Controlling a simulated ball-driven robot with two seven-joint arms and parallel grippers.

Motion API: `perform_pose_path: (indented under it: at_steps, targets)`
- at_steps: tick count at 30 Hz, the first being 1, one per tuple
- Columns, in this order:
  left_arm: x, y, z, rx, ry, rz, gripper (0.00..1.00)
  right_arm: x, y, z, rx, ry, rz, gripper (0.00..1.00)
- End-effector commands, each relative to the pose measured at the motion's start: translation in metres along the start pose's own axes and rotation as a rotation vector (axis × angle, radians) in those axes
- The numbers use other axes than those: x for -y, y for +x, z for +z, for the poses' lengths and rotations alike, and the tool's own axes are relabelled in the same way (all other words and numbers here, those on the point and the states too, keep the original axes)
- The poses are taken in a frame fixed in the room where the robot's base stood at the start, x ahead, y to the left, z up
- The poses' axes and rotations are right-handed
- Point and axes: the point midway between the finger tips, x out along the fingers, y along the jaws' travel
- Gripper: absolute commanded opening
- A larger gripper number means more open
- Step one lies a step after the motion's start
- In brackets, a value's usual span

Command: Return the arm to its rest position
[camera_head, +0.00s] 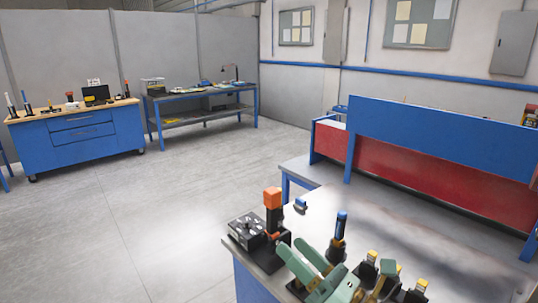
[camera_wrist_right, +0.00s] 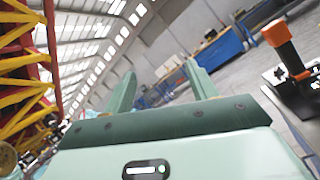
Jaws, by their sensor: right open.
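My right gripper (camera_head: 292,245) is the pale green one at the bottom of the head view, over the near metal table (camera_head: 400,238). Its two green fingers are apart and nothing shows between them. In the right wrist view the fingers (camera_wrist_right: 160,68) also stand apart with empty space between. A black holder with an orange-topped post (camera_head: 273,198) is just beyond the fingertips; it also shows at the right of the wrist view (camera_wrist_right: 282,45). My left gripper is in neither view.
A grey box with knobs (camera_head: 247,230), a blue-topped black tool (camera_head: 338,240) and several yellow-topped black items (camera_head: 388,268) crowd around the gripper. A blue and red panel (camera_head: 440,150) rises behind the table. The floor (camera_head: 150,215) to the left is clear.

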Motion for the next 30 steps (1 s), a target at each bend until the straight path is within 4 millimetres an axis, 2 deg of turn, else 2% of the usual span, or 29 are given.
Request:
perform_pose_path:
  at_steps: [2, 3, 5, 6, 8, 9, 12, 18, 21, 26, 30]
  targets:
    - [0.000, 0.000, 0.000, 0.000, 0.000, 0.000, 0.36, 0.033, -0.031, 0.016, 0.186, 0.303, -0.241, 0.58]
    - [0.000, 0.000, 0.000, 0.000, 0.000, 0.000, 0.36, 0.053, -0.054, 0.020, 0.284, 0.456, -0.372, 0.58]
    - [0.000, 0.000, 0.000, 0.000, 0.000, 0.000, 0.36, 0.080, -0.096, 0.018, 0.427, 0.667, -0.568, 0.58]
    - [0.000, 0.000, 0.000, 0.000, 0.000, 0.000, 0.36, 0.095, -0.126, 0.012, 0.515, 0.787, -0.690, 0.58]
    - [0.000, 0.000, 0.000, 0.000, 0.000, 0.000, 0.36, 0.108, -0.166, 0.001, 0.625, 0.925, -0.846, 0.58]
    - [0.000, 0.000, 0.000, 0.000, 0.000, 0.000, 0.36, 0.113, -0.190, -0.007, 0.688, 0.997, -0.936, 0.58]
    - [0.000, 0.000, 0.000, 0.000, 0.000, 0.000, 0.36, 0.117, -0.243, -0.026, 0.822, 1.131, -1.129, 0.58]
    - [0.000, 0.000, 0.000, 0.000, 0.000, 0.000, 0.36, 0.100, -0.330, -0.058, 1.040, 1.280, -1.443, 0.58]
    - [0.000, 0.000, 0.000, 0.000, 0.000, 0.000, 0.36, 0.084, -0.368, -0.071, 1.137, 1.319, -1.588, 0.58]
    - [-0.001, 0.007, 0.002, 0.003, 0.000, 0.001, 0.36, 0.121, -0.378, -0.137, 1.087, 1.384, -1.651, 0.58]
    - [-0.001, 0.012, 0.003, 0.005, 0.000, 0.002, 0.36, 0.146, -0.397, -0.200, 1.054, 1.452, -1.716, 0.58]
